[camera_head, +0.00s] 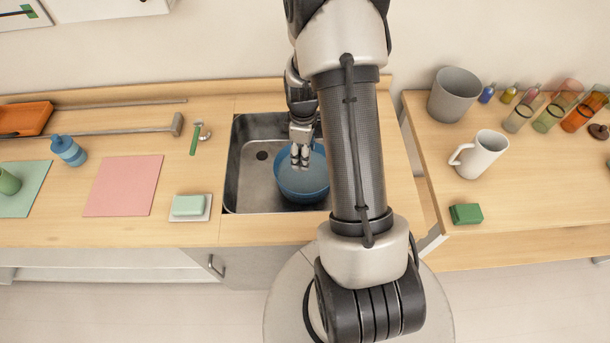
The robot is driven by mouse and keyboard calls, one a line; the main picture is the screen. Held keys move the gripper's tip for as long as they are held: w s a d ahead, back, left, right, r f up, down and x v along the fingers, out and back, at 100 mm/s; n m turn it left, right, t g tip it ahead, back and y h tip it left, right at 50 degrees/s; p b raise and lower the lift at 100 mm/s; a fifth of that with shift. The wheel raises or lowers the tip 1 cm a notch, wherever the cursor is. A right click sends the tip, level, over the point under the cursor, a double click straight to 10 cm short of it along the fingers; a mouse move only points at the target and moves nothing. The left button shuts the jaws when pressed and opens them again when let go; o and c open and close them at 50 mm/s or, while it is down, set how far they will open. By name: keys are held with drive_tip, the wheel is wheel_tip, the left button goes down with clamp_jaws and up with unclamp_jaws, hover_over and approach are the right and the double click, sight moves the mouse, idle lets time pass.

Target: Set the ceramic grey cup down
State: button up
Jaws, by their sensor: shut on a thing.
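I cannot tell whether the fingers touch the bowl. No grey cup shows clearly at the fingers. A grey handleless vessel (455,95) stands upright on the right counter.
The metal sink (246,185) surrounds the bowl. Left of it are a soap dish (191,214), a pink mat (124,186) and a blue bottle (68,151). A green sponge (466,214) and several glass tubes (548,118) are on the right counter (435,170). A gap separates the counters.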

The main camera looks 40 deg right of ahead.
wheel_tip(320, 180, down, 11)
drive_tip(key=b, duration=0.2)
drive_tip(key=shift+d+r+b, duration=0.1)
drive_tip(key=shift+b, duration=0.25)
drive_tip(key=o, duration=1.1)
drive_tip(key=shift+f, duration=0.2)
drive_tip(key=shift+o, duration=0.2)
